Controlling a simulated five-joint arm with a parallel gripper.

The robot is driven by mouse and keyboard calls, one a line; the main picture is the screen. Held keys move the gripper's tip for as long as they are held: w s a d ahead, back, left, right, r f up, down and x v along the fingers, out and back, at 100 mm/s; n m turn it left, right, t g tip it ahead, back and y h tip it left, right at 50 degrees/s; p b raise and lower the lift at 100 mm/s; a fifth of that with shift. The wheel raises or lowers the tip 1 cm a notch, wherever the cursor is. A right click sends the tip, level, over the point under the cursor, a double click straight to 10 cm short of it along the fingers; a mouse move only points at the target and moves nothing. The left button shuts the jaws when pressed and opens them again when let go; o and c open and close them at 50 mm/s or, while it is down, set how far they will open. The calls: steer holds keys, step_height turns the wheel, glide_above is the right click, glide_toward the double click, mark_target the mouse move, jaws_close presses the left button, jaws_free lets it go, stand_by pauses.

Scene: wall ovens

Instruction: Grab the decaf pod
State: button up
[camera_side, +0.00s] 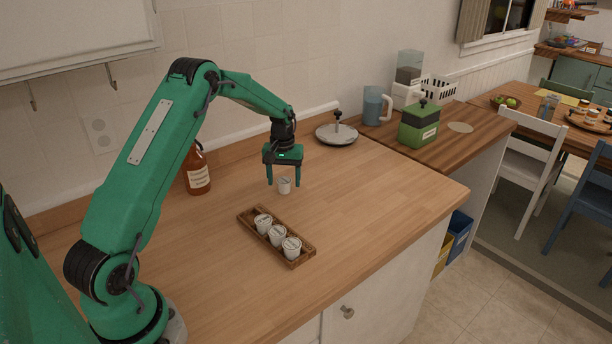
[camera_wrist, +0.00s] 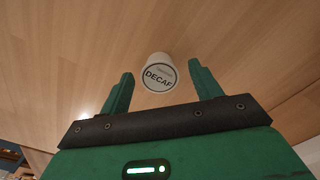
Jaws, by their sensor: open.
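The decaf pod (camera_wrist: 159,73) is a small white cup with "DECAF" printed on its lid. In the wrist view it shows just beyond and between my two fingertips. In the side view the pod (camera_side: 285,186) stands alone on the wooden counter, behind the pod tray. My gripper (camera_side: 284,184) points down over it with a finger to either side. In the wrist view my gripper (camera_wrist: 162,82) is open, with nothing held. I cannot tell whether a finger touches the pod.
A wooden tray (camera_side: 303,258) with three white pods sits in front. A brown bottle (camera_side: 197,171) stands at left by the wall. A round metal lid (camera_side: 336,134), a blue jug (camera_side: 374,106) and a green canister (camera_side: 419,127) are behind. The counter's right side is clear.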

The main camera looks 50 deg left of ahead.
mark_target(286, 181)
stand_by(0.4)
steer(key=c, duration=1)
steer(key=shift+r, duration=0.1)
steer(key=shift+r, duration=0.55)
steer(key=r, duration=0.3)
steer(key=shift+d+r, duration=0.15)
steer(key=shift+d, duration=0.15)
steer(key=d+r, duration=0.2)
steer(key=d, duration=0.1)
steer(key=s+d+r, duration=0.1)
steer(key=d+r, duration=0.1)
steer(key=d, duration=0.2)
steer(key=d+r, duration=0.2)
steer(key=d, duration=0.2)
steer(key=shift+s+r, duration=0.15)
steer(key=shift+r, duration=0.05)
